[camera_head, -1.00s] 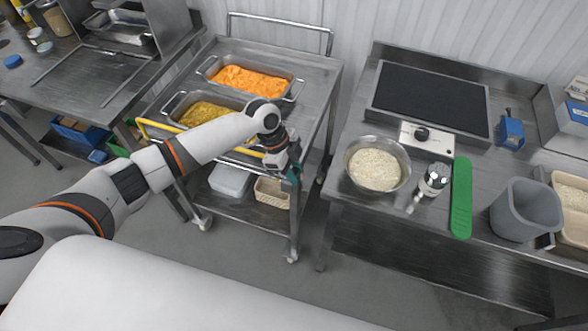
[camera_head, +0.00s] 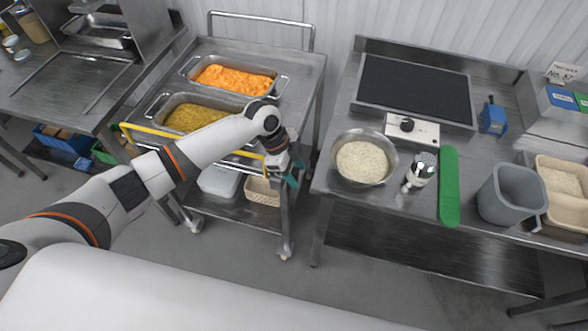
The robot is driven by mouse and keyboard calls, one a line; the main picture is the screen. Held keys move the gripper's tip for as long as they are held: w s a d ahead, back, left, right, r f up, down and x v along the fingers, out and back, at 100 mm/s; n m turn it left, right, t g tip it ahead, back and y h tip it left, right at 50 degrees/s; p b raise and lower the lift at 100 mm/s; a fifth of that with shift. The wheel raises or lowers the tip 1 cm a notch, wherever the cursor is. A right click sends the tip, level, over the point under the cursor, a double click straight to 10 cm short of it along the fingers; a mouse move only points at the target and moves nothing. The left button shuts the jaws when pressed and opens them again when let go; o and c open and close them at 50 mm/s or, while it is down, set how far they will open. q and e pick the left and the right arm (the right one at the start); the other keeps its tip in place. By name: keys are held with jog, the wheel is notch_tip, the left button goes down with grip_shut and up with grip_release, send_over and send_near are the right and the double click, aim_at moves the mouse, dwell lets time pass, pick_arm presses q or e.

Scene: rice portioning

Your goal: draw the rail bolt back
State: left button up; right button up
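A yellow rail (camera_head: 190,141) runs along the front of the steel trolley (camera_head: 312,66). My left gripper (camera_head: 293,177) is at the rail's right end, by the trolley's front right corner, pointing down. Its teal fingertips show only in part, and whether they are open or shut on something cannot be told. The rail bolt cannot be made out; my gripper and wrist cover the rail's right end. My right gripper is out of view.
The trolley holds a pan of orange food (camera_head: 233,79) and a pan of yellow food (camera_head: 194,118). A bowl of rice (camera_head: 362,161), a steel shaker (camera_head: 420,171), a green strip (camera_head: 449,188) and a grey bin (camera_head: 508,194) stand on the right counter. A floor gap separates trolley and counter.

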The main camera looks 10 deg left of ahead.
pick_arm(q)
jog(key=b+v, duration=0.2)
jog(key=v, duration=1)
jog(key=shift+b, duration=0.3)
jog(key=shift+d, duration=0.1)
